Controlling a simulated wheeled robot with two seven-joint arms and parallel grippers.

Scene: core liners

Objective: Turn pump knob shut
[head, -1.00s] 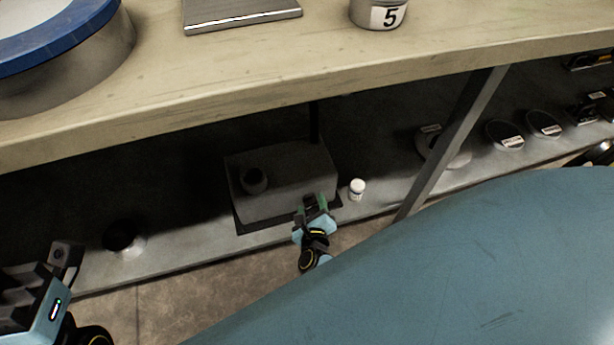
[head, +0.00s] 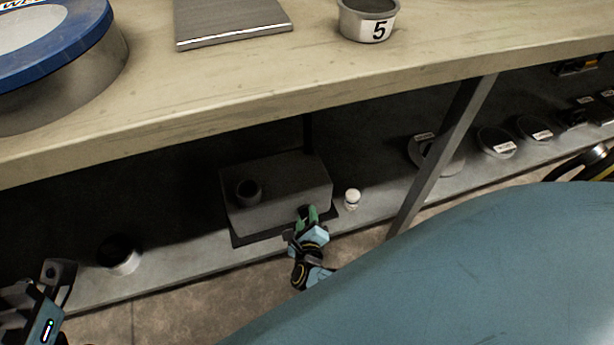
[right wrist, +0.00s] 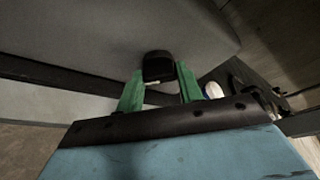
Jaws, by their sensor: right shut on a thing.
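The pump is a grey box (head: 280,195) on the lower shelf, with a round dark port (head: 248,192) on top. Its black knob (right wrist: 158,66) shows in the right wrist view, on the pump's front face. My right gripper (head: 308,214) is at the pump's front right. Its green fingers (right wrist: 160,88) stand on either side of the knob, shut on it. In the head view the fingers mostly hide the knob. My left gripper (head: 38,285) is at the lower left, away from the pump and partly cut off; its jaw opening is unclear.
A white bottle (head: 352,199) stands close right of the pump. A slanted grey table leg (head: 440,160) is farther right. The worktop (head: 300,80) overhangs the pump.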

